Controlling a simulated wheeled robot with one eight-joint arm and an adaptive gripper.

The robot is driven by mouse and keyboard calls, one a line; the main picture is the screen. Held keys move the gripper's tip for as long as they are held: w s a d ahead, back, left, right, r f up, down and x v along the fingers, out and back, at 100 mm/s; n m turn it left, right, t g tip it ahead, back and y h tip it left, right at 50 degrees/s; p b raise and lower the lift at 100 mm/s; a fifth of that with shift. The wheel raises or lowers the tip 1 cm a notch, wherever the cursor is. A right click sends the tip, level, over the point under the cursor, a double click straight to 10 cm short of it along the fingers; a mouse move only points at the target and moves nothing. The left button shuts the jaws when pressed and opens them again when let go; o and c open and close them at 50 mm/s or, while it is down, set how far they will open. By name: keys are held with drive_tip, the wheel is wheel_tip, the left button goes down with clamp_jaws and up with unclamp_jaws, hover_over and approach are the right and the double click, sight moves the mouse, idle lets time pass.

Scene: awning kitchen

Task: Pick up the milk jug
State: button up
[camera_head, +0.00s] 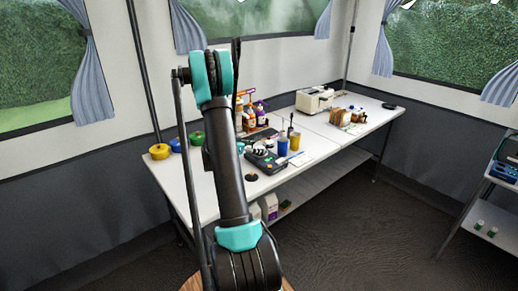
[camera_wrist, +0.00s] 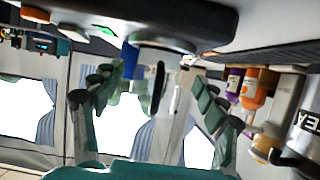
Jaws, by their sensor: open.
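My gripper (camera_wrist: 152,88) is open in the wrist view, with one green-grey finger on each side. A pale upright shape (camera_wrist: 174,115) shows between the fingers. I cannot tell whether it is the milk jug or something behind, and no contact is clear. In the head view, white containers with coloured labels (camera_head: 269,206) stand on the shelf under the table, partly hidden by my arm. They may include the milk jug, but they are too small to tell. My gripper cannot be made out in the head view.
The floor in front (camera_head: 370,235) is clear.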

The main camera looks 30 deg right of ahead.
sight(264, 145)
drive_tip(key=d, duration=0.5)
drive_tip(key=shift+f, duration=0.35)
drive_tip(key=shift+d+f, duration=0.2)
drive_tip(key=shift+d, duration=0.2)
drive_tip(key=shift+c, duration=0.4)
drive_tip(key=c, duration=1.5)
drive_tip(key=shift+c, duration=0.3)
